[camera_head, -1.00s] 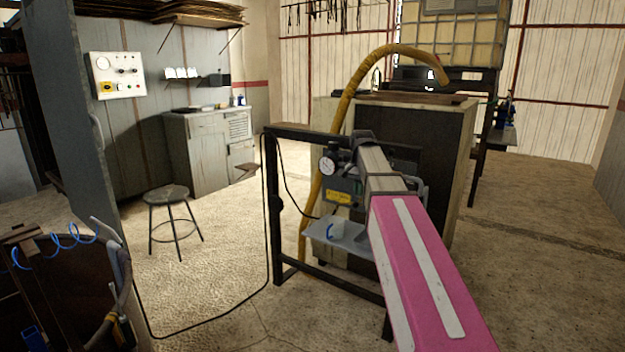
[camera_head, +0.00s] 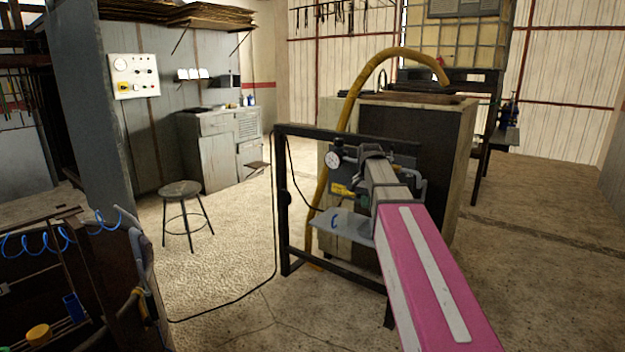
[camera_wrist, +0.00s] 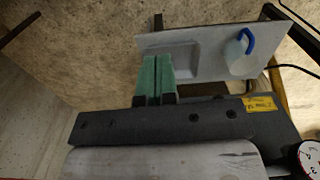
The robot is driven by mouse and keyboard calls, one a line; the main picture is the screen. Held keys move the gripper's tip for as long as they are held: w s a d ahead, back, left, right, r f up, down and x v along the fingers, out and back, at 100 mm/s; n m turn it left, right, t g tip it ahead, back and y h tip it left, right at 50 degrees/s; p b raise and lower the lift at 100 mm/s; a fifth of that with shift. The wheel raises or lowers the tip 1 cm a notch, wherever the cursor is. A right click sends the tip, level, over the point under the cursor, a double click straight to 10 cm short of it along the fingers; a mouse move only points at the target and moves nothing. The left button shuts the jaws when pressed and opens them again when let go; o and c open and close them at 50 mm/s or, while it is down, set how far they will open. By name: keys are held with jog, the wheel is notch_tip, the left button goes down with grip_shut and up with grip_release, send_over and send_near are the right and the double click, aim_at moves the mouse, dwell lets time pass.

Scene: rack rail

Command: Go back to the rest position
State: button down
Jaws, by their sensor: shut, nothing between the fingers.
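My gripper (camera_wrist: 158,80) shows in the wrist view with its two green fingers together and nothing between them. The fingertips point toward a grey metal tray (camera_wrist: 205,40); I cannot tell the gap between them. A white cup with a blue handle (camera_wrist: 238,54) stands on the tray, to the right of the fingers and apart from them. In the head view my pink arm reaches forward at right of centre, and the fingers cannot be made out there. The tray (camera_head: 343,228) shows beside the arm, below a round gauge (camera_head: 333,158).
A black metal frame (camera_head: 283,215) stands around the tray, with a cable hanging down its left side. A yellow hose (camera_head: 352,95) arches over a large dark cabinet (camera_head: 415,130) behind it. A stool (camera_head: 180,190) stands at left. Floor at right is open.

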jog(key=s+f+n, duration=0.3)
jog(key=s+f, duration=0.7)
jog(key=f, duration=0.4)
jog(key=s+f+n, duration=0.3)
jog(key=s+f, duration=0.7)
jog(key=f, duration=0.5)
jog(key=shift+n, duration=0.3)
